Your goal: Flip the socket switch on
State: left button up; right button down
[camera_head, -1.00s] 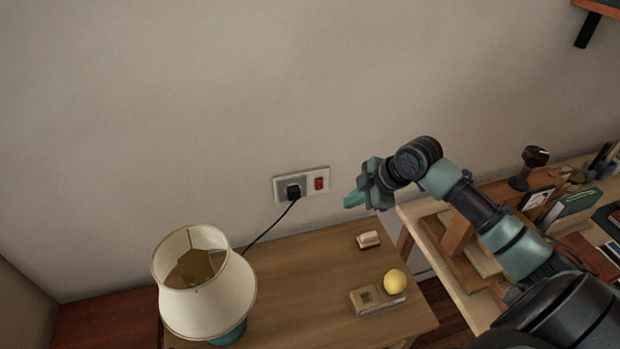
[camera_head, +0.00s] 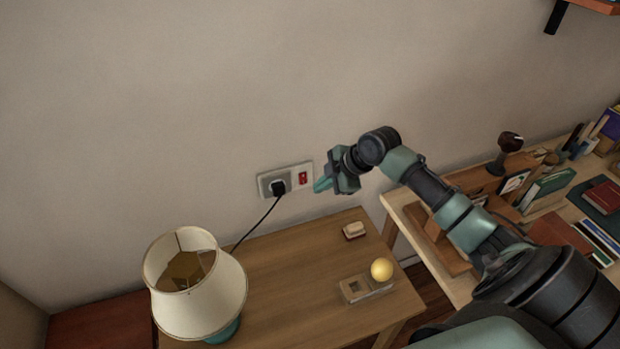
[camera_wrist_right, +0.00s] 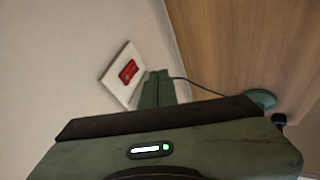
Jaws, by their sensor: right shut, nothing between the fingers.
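The wall socket plate (camera_head: 265,184) has a black plug (camera_head: 278,187) in its left part and a red switch (camera_head: 303,178) on its right. My right gripper (camera_head: 319,186) is shut and empty, just to the right of the switch in the head view. A small gap shows between them there. In the right wrist view the red switch (camera_wrist_right: 128,71) on its white plate (camera_wrist_right: 113,82) is ahead and left of the shut fingers (camera_wrist_right: 157,88). The fingers hide part of the plate there. My left gripper is not in view.
A lamp with a cream shade (camera_head: 196,290) stands on the wooden table (camera_head: 285,265) below the socket; its cord (camera_head: 258,225) runs up to the plug. A yellow ball (camera_head: 381,269) and small blocks lie on the table. A desk with books (camera_head: 602,196) is at the right.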

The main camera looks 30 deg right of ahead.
aim_at(303, 178)
jog(key=w+f+p, duration=0.1)
jog(key=w+f, duration=0.2)
jog(key=w, duration=0.2)
jog(key=shift+w+p, duration=0.3)
jog(key=shift+d, duration=0.1)
jog(key=shift+w+f+b, duration=0.1)
jog(key=shift+w+b, duration=0.1)
jog(key=shift+b, duration=0.15)
